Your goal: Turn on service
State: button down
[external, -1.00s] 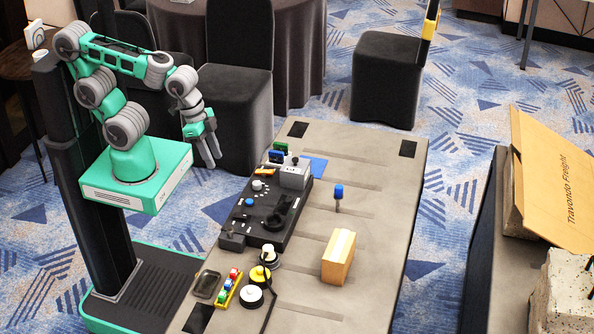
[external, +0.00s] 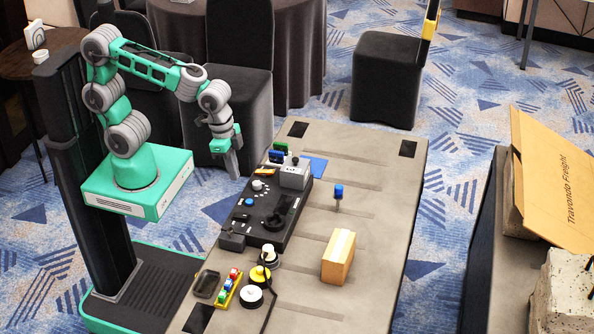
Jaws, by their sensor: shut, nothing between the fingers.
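My gripper (external: 233,170) hangs in the air near the left edge of the table (external: 310,255). It points down and is shut and empty, left of the black control panel (external: 252,222) and apart from it. The panel lies along the table's left side. It carries a white dial (external: 258,185), a blue button (external: 249,202), an orange switch (external: 266,171), a dark round knob (external: 272,221) and a grey box (external: 295,175) with a small lever on top. Labels on these controls are too small to read, so I cannot tell which is the service one.
A wooden block (external: 338,257) and a blue-topped peg (external: 338,193) stand on the table. Round yellow and white buttons (external: 252,296), a coloured strip (external: 227,288) and a dark tray (external: 206,284) sit near the front. A black chair (external: 236,110) stands behind my gripper.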

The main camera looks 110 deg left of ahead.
aim_at(244, 215)
jog(key=f, duration=0.4)
jog(key=w+f, duration=0.1)
jog(key=f, duration=0.4)
jog(key=w+f, duration=0.1)
jog(key=f, duration=0.4)
jog(key=shift+w, duration=0.1)
jog(key=shift+w+f+g, duration=0.15)
jog(key=shift+f+g, duration=0.05)
jog(key=shift+g, duration=0.2)
jog(key=shift+s+p, duration=0.25)
jog(key=shift+p, duration=0.1)
jog(key=shift+s+r+p, duration=0.15)
jog(key=shift+s+p, duration=0.15)
jog(key=shift+s, duration=0.35)
